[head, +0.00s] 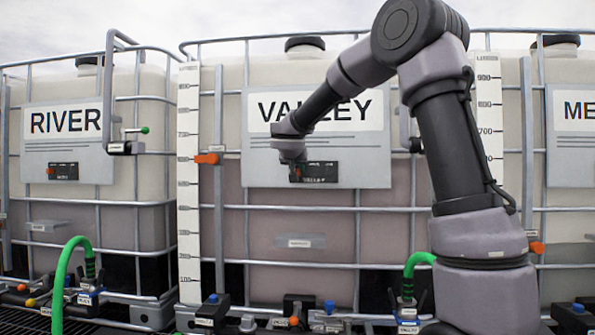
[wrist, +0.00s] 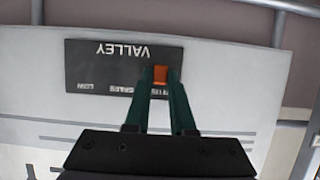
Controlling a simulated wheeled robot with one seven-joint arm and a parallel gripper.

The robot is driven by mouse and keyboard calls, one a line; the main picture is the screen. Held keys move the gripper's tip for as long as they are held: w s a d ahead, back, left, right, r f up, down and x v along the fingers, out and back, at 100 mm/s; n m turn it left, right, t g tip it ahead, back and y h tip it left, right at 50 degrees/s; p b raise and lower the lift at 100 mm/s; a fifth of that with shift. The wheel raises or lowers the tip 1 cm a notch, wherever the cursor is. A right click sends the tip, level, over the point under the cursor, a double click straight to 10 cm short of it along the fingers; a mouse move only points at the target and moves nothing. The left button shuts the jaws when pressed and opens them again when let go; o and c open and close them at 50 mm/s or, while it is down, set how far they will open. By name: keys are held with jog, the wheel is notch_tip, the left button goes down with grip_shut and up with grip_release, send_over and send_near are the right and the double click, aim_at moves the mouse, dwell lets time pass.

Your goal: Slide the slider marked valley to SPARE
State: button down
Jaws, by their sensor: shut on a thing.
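The slider plate marked VALLEY (wrist: 100,62) is a dark panel on the white VALLEY sign, seen upside down in the wrist view. Small labels line its lower edge there; one at the left looks like LOW, and those nearer the fingers are partly hidden. The orange slider knob (wrist: 160,74) is near the plate's right end in that view. My gripper (wrist: 161,84) is shut on the knob, one dark green finger on each side. In the head view, my gripper (head: 296,168) is at the left part of the dark plate (head: 323,172) and covers the knob's surroundings.
The VALLEY sign (head: 360,160) is mounted on a caged tote. A RIVER tote (head: 140,190) with its own small slider plate (head: 63,172) stands left. Metal cage bars (head: 310,208) run below the sign. Green hoses and valves line the bottom.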

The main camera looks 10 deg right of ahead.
jog(key=shift+d, duration=0.1)
jog(key=d, duration=0.1)
jog(key=s+d, duration=0.1)
jog(key=d, duration=0.2)
jog(key=shift+s+d, duration=0.3)
jog(key=shift+d, duration=0.1)
jog(key=c, duration=0.8)
grip_release()
jog(key=shift+o, duration=0.2)
jog(key=shift+s, duration=0.1)
send_near(314, 173)
jog(key=v, duration=0.4)
jog(key=shift+s+a+r, duration=0.1)
jog(key=shift+s, duration=0.25)
